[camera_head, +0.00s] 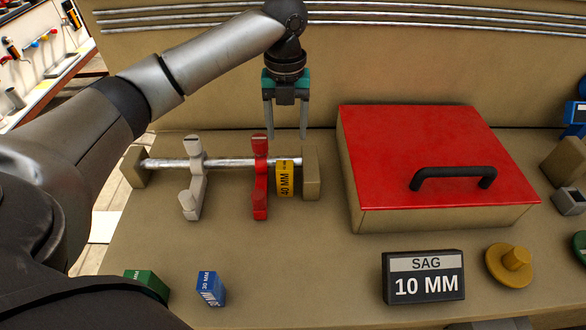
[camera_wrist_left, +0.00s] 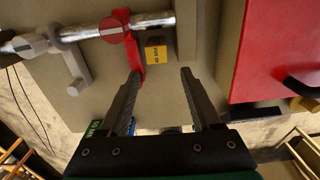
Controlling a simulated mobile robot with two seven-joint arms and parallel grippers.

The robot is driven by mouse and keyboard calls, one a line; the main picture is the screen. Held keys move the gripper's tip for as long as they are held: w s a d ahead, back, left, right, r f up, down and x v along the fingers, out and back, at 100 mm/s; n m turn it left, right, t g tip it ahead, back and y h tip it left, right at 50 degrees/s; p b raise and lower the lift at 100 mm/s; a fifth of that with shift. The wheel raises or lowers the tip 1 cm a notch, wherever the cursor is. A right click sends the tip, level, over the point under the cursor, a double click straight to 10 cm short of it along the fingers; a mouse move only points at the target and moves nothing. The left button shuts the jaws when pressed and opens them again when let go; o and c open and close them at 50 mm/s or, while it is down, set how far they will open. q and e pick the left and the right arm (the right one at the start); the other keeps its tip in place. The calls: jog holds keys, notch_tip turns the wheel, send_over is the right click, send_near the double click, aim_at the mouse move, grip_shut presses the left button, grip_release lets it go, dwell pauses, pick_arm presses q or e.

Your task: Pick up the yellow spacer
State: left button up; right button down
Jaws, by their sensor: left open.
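The yellow spacer (camera_head: 285,182), marked 40 MM, sits between a red hooked bracket (camera_head: 260,185) and the beige end block (camera_head: 311,175) of a metal rod. I cannot tell whether it touches either one. It also shows in the left wrist view (camera_wrist_left: 155,54), ahead of the fingers and toward the left one. My left gripper (camera_head: 286,132) is open and empty, pointing down above and slightly behind the spacer in the head view. The left wrist view shows its two fingers (camera_wrist_left: 160,74) apart with nothing between them. My right gripper is not in view.
A metal rod (camera_head: 226,163) carries the red bracket and a grey bracket (camera_head: 192,185). A red-lidded box (camera_head: 425,150) with a black handle stands close on the right. Blue (camera_head: 210,288) and green (camera_head: 148,282) blocks and a SAG 10 MM sign (camera_head: 423,277) are in front.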

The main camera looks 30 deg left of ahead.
pick_arm(q)
send_over(285, 174)
jog(key=f, duration=0.5)
jog(key=shift+w+a+f+b, duration=0.2)
jog(key=shift+w+f+b, duration=0.1)
jog(key=shift+w+b, duration=0.1)
notch_tip(285, 174, down, 3)
jog(key=shift+w+r, duration=0.1)
jog(key=shift+r, duration=0.1)
jog(key=shift+f, duration=0.5)
jog(key=shift+a+f, duration=0.1)
jog(key=shift+f, duration=0.25)
jog(key=f, duration=0.2)
jog(key=f+b, duration=0.1)
jog(key=f, duration=0.1)
jog(key=shift+w+a+f, duration=0.2)
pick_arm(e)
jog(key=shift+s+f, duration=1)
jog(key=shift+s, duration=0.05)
pick_arm(q)
grip_shut()
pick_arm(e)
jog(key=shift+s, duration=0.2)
pick_arm(q)
jog(key=shift+r, duration=0.1)
